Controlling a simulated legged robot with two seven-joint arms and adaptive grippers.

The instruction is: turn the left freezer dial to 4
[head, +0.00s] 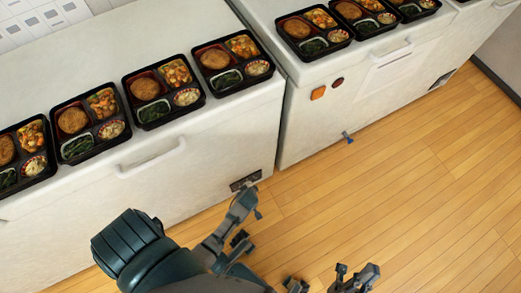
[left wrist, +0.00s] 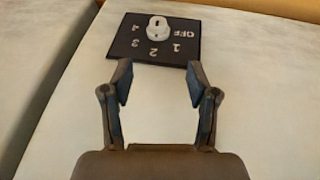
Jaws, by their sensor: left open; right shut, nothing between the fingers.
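The left freezer (head: 215,135) has a dark dial plate (head: 245,181) low on its front, near the right corner. In the left wrist view the dark plate (left wrist: 185,20) carries a white knob (left wrist: 158,30) and upside-down labels OFF, 1, 2, 3 and 4. A small dark mark shows on the knob, but I cannot tell which label it is set to. My left gripper (head: 250,222) is open just below the plate in the head view; in its wrist view its fingers (left wrist: 160,80) are apart, short of the knob and empty. My right gripper (head: 355,275) is shut and empty over the floor.
Several bento trays (head: 200,108) line the left freezer's top, which also has a front handle (head: 150,158). The right freezer (head: 345,110) stands beyond a narrow gap, with its own dark plate (head: 442,80). The wooden floor (head: 400,180) at right is clear.

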